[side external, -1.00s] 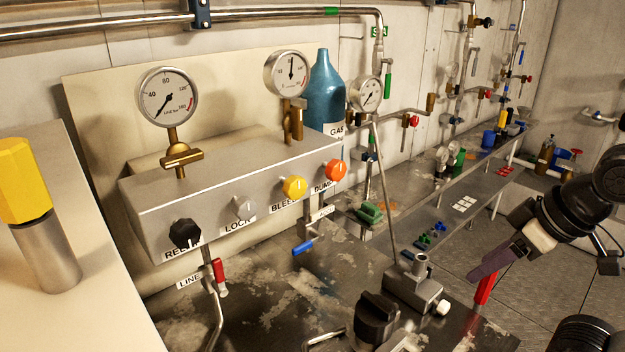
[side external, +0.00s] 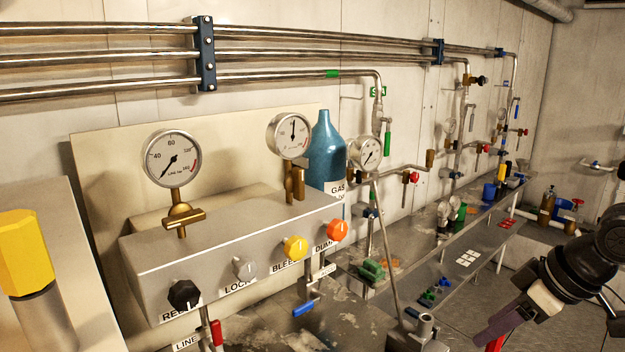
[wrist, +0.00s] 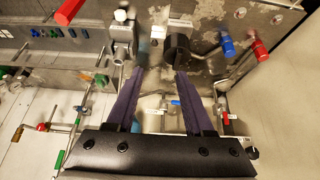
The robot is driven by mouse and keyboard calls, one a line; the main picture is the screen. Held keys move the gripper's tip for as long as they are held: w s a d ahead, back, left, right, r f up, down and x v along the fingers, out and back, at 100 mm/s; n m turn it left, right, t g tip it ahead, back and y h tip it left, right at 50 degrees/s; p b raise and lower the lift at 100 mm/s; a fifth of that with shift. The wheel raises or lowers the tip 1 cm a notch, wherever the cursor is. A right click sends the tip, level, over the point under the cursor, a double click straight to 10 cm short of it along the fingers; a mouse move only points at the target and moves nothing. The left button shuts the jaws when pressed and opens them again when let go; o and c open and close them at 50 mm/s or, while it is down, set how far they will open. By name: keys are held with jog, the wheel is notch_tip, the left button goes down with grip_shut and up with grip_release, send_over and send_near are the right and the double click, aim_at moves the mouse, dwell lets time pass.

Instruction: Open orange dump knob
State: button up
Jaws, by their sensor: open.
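The orange dump knob (side external: 337,230) sits at the right end of the grey sloped panel box (side external: 230,237) in the side view, above a label reading "DUM…". A pale mark shows on its face. My gripper (side external: 482,340) is at the lower right of that view, well apart from the knob, with a purple finger showing. In the wrist view my gripper (wrist: 161,71) is open, its two purple fingers spread with nothing between the tips. I cannot make out the orange knob in the wrist view.
A yellow bleed knob (side external: 295,248), a grey lock knob (side external: 244,268) and a black knob (side external: 184,295) line the same panel. Gauges (side external: 172,158) stand above it. A blue bottle (side external: 325,150) is behind. A slanted grey rod (side external: 388,255) rises between my gripper and the panel.

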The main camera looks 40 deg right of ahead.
aim_at(342, 230)
dwell(0.3)
jog(key=shift+o, duration=1.3)
jog(key=shift+w, duration=0.1)
jog(key=shift+o, duration=1)
jog(key=w+a+r+t, duration=0.1)
jog(key=w+r+t, duration=0.4)
jog(key=w, duration=0.4)
jog(key=shift+w+a+r+m+t+y, duration=0.2)
jog(key=shift+w+r+m+t+y, duration=0.15)
jog(key=shift+t, duration=0.25)
jog(key=w+t, duration=0.2)
jog(key=w, duration=0.4)
jog(key=w+a+m+t, duration=0.1)
jog(key=w+t, duration=0.1)
jog(key=w, duration=0.4)
jog(key=w+a+m+t, duration=0.1)
jog(key=w+t, duration=0.1)
jog(key=w, duration=0.4)
jog(key=shift+w+f, duration=0.1)
jog(key=shift+w, duration=0.3)
grip_shut()
